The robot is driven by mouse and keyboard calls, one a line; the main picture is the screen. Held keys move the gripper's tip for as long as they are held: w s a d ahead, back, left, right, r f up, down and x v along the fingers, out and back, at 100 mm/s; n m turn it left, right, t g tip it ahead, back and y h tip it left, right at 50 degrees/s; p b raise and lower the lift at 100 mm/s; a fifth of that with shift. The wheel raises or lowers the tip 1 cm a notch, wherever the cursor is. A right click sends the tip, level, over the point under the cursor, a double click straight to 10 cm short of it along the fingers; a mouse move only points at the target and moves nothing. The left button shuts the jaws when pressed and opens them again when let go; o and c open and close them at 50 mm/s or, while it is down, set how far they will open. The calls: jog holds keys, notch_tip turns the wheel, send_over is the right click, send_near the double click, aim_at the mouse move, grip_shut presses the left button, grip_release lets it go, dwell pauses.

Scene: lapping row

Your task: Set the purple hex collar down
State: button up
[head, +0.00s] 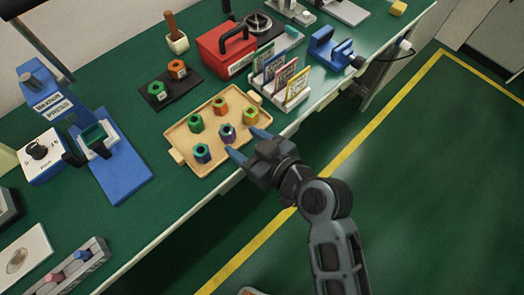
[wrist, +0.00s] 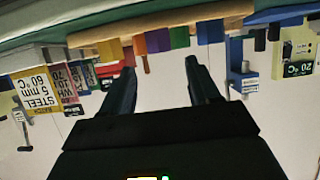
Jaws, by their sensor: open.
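The purple hex collar (head: 228,133) stands upright on the tan tray (head: 187,175), near its front edge. It also shows in the upside-down wrist view (wrist: 158,40), framed between my fingers. My gripper (head: 250,145) is open and empty, at the tray's front right edge. Its blue-tipped fingers point towards the purple collar and appear apart from it. In the wrist view my open fingers (wrist: 160,68) have nothing between them.

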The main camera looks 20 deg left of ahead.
jog(key=v, duration=0.5)
jog(key=shift+s+d+r, duration=0.1)
jog(key=shift+s+d, duration=0.05)
jog(key=shift+d, duration=0.1)
jog(key=s+d+f+m+t+h, duration=0.2)
jog(key=s+d+m+t+h, duration=0.15)
jog(key=d, duration=0.75)
jog(key=s+d+f+m+t+h, duration=0.25)
jog(key=s+d+m, duration=0.25)
jog(key=d, duration=0.6)
jog(key=s+d+r+m+t+h, duration=0.2)
jog(key=s+d+r+h, duration=0.1)
jog(key=s+r, duration=0.4)
jog(key=s+d+r+m+t+h, duration=0.2)
jog(key=s+d+r+m+h, duration=0.1)
jog(key=s+d+r, duration=0.3)
jog(key=shift+s+d+r, duration=0.25)
jog(key=shift+s+r, duration=0.35)
jog(key=shift+s, duration=0.4)
